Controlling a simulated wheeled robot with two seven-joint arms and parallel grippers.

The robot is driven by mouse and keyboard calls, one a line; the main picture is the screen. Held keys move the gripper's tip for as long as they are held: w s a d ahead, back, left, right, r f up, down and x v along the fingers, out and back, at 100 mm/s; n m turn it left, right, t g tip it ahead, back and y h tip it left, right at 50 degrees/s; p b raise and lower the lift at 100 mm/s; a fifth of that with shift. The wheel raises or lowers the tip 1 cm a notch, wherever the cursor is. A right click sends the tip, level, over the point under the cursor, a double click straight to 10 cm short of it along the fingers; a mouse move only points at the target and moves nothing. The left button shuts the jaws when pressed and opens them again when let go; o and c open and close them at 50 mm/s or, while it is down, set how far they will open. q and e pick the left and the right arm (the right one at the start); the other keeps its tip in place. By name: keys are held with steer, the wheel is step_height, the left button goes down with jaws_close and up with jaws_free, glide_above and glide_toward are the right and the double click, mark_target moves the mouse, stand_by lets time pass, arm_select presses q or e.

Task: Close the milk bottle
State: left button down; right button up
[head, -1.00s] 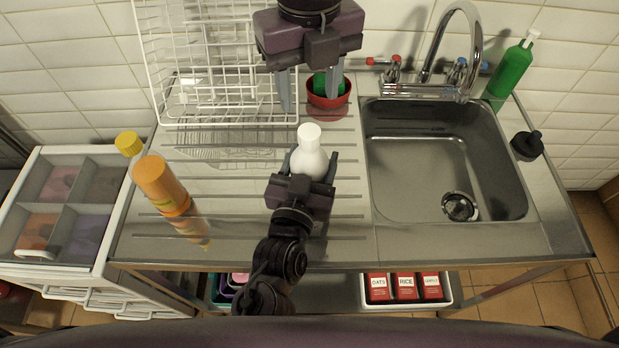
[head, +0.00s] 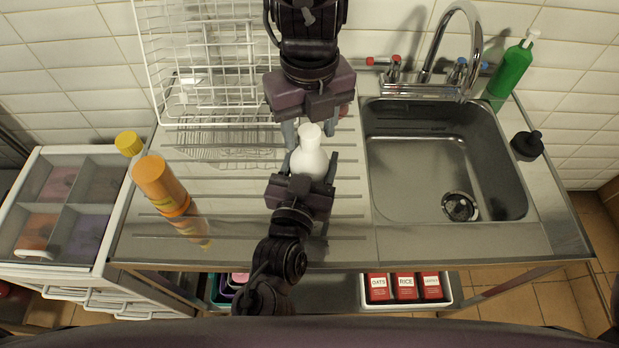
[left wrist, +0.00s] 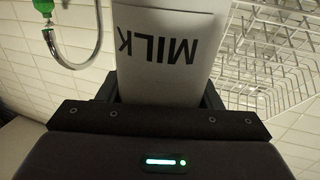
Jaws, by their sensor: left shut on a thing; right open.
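The white milk bottle (head: 310,160) stands on the ribbed drainboard (head: 240,200), left of the sink. Its label reads MILK, upside down, in the left wrist view (left wrist: 165,50). A rounded white top (head: 310,132) shows at its upper end; I cannot tell how firmly it sits. My left gripper (head: 311,162), coming from below, is shut on the bottle's body. My right gripper (head: 309,127), coming from above, is open, with its fingers on either side of the white top. I cannot tell whether they touch it.
A white wire dish rack (head: 180,120) stands behind left. A red bowl (head: 344,110) is mostly hidden behind my right gripper. The sink (head: 420,165) lies right. A green bottle (head: 512,68) is back right.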

jaws_close()
stand_by(0.3)
steer(key=shift+o, duration=0.3)
jaws_free()
step_height(320, 180, up, 12)
stand_by(0.3)
arm_select(q)
steer(key=shift+c, duration=1.8)
jaws_free()
